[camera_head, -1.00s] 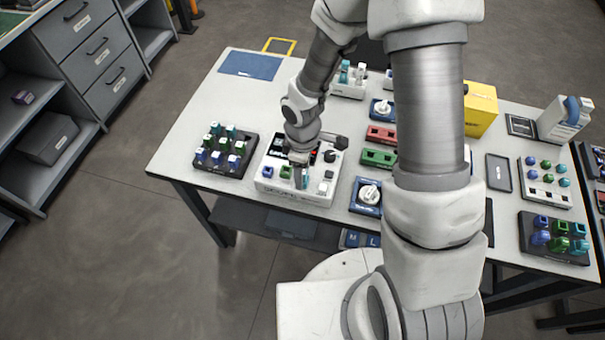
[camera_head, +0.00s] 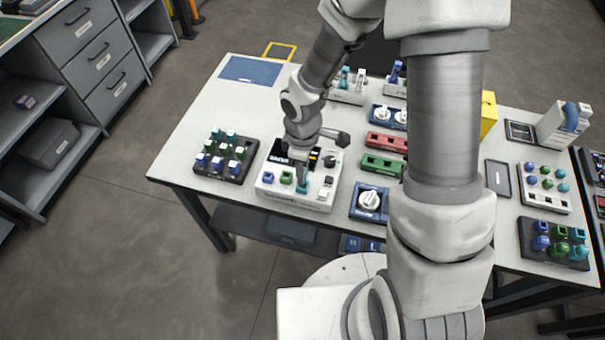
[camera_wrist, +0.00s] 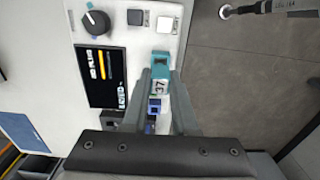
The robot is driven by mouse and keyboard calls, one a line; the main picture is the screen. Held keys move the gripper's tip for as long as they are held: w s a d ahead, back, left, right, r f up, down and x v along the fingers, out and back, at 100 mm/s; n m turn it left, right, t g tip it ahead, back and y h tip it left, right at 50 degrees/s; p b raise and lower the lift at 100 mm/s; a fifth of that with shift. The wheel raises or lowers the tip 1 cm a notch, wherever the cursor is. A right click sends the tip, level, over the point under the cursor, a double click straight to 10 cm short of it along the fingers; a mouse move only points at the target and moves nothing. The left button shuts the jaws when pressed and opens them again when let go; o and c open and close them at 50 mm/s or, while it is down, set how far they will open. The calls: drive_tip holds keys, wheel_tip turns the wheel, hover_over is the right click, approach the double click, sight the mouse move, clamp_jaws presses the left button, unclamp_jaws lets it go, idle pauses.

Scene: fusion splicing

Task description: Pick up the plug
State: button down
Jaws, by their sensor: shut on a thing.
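The splicing device (camera_head: 318,204) is a white box near the table's front edge, with a dark screen, a knob and several colored plugs. My gripper (camera_wrist: 160,84) is over its front part, pointing down, and its fingers are shut on a teal plug (camera_wrist: 161,64). A white label with dark digits shows between the fingers. The teal plug also shows under my gripper in the head view (camera_head: 302,187). It is at the device's face; I cannot tell whether it is still seated. A blue plug (camera_head: 268,177) and a green plug (camera_head: 286,178) stand to its left.
A dark rack (camera_head: 210,174) of several plugs stands close on the left. A blue box with a white dial (camera_head: 369,202) and a green block (camera_head: 383,164) stand on the right. The device's knob (camera_wrist: 96,22) and two square buttons are near the fingers.

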drive_tip(key=s+d+r+p, duration=0.2)
drive_tip(key=s+d+r, duration=0.2)
drive_tip(key=d+r, duration=0.4)
drive_tip(key=d, duration=0.3)
drive_tip(key=shift+s, duration=0.1)
